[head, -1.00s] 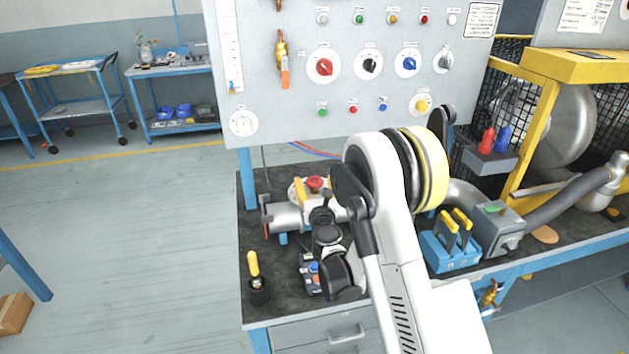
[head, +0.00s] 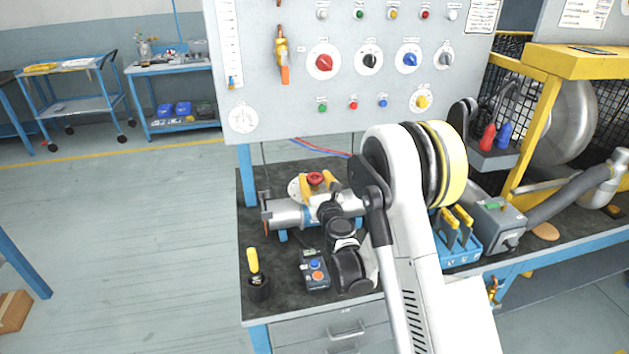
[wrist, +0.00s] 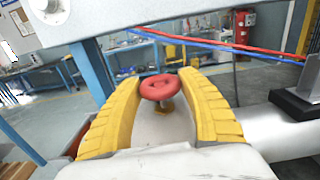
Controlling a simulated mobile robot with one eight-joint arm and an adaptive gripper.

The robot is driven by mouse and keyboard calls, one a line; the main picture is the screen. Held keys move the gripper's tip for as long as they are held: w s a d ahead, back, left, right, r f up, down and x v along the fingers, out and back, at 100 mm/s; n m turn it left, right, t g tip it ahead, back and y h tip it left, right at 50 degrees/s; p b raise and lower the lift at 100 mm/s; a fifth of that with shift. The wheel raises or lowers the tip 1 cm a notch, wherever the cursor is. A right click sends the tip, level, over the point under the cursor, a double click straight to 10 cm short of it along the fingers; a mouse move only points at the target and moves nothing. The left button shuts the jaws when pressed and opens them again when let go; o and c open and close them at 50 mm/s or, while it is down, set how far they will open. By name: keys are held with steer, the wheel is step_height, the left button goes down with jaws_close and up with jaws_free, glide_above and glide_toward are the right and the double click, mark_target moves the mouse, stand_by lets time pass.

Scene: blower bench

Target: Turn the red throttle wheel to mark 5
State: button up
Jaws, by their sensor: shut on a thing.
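The red throttle wheel (head: 315,178) sits on top of a grey pipe valve (head: 286,215) on the dark bench. A pale disc (head: 293,188) shows beneath the wheel; its marks are too small to read. My gripper (head: 322,181) comes to the wheel from the front right, with yellow fingers at its rim. In the wrist view the red wheel (wrist: 160,88) lies between the tips of the two curved yellow fingers (wrist: 160,84), one on each side. The gripper is shut on the wheel. The wheel's underside and the mark it points to are hidden.
An upright panel (head: 270,110) with coloured knobs stands behind the bench. A button box (head: 314,271) and a yellow-handled tool in a black holder (head: 257,280) are near the front. A blue block with yellow handles (head: 455,240) stands right of my arm.

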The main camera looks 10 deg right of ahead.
steer(key=n+y+b, duration=0.1)
steer(key=n+y, duration=0.2)
steer(key=y, duration=0.2)
steer(key=shift+d+g, duration=0.15)
steer(key=shift+g, duration=0.25)
steer(key=n+g+y, duration=0.1)
steer(key=n+y, duration=0.1)
steer(key=n+g+y+b, duration=0.1)
steer(key=n+y, duration=0.1)
steer(key=y, duration=0.1)
steer(key=shift+g, duration=0.3)
steer(key=n+g+y, duration=0.3)
steer(key=g, duration=0.1)
steer(key=n+g+y, duration=0.3)
steer(key=g, duration=0.1)
steer(key=shift+a+n+b, duration=0.2)
steer(key=shift+n+b, duration=0.1)
steer(key=shift+y, duration=0.3)
steer(key=o, duration=1.2)
steer(key=shift+d, duration=0.1)
steer(key=v, duration=1.1)
steer(key=shift+d+r, duration=0.15)
steer(key=shift+d, duration=0.25)
